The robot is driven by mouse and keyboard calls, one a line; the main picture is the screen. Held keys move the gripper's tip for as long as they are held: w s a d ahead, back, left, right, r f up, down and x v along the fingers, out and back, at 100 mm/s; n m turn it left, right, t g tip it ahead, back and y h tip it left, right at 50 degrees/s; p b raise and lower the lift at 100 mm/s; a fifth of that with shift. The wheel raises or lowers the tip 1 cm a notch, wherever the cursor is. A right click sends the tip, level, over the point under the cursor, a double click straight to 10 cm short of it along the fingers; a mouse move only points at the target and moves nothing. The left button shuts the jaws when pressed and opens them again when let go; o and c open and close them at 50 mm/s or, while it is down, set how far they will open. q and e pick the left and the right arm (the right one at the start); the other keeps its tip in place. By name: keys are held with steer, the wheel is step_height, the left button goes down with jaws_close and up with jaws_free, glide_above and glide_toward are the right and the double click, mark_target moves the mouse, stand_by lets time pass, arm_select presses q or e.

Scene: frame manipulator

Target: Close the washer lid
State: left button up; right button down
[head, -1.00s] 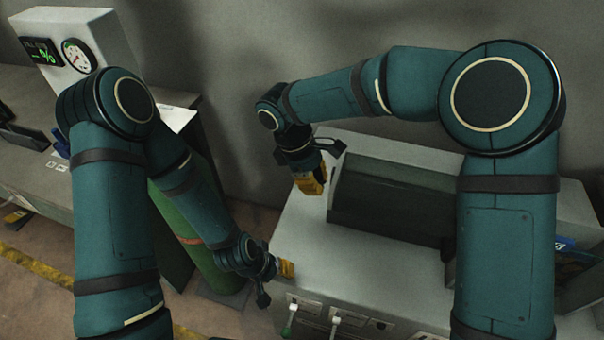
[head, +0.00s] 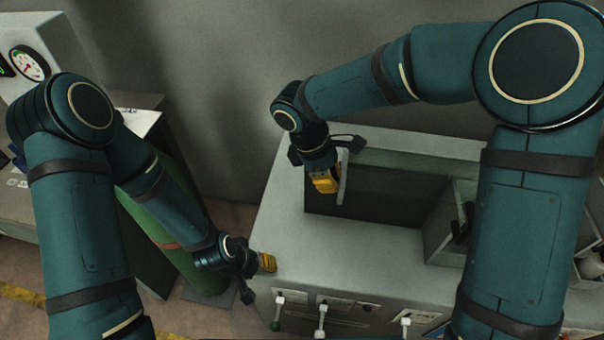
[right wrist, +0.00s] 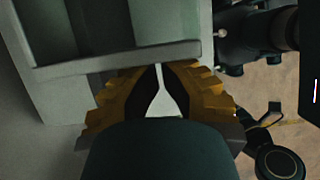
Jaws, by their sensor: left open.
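The washer (head: 281,215) is a pale grey machine with a wide dark opening in its top. A pale, thin upright panel (head: 343,178), perhaps part of the lid, stands at the opening's left part in the head view. My right gripper (head: 326,184) has its yellow fingers right beside this panel. In the right wrist view its fingertips (right wrist: 159,66) are nearly together beneath a grey bar-like edge (right wrist: 120,62), with nothing seen gripped; contact is unclear. My left gripper (head: 266,262) is open at the washer's front left corner, its fingertips partly hidden by their angle.
Several small levers, one with a white handle (head: 321,312), line the washer's front. A grey compartment (head: 437,240) with dark items lies right of the opening, partly behind my right arm. A green cylinder (head: 160,228) and gauge (head: 29,63) stand at left.

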mark_target(456, 190)
arm_select(q)
steer(key=shift+r+p, duration=0.85)
steer(key=shift+r, duration=0.1)
arm_select(e)
steer(key=s+d, duration=0.1)
steer(key=d, duration=0.7)
steer(key=s+d, duration=0.2)
steer(key=d, duration=0.7)
steer(key=s+d, duration=0.2)
steer(key=d, duration=0.7)
steer(key=shift+s, duration=0.1)
arm_select(q)
steer(key=shift+a, duration=0.1)
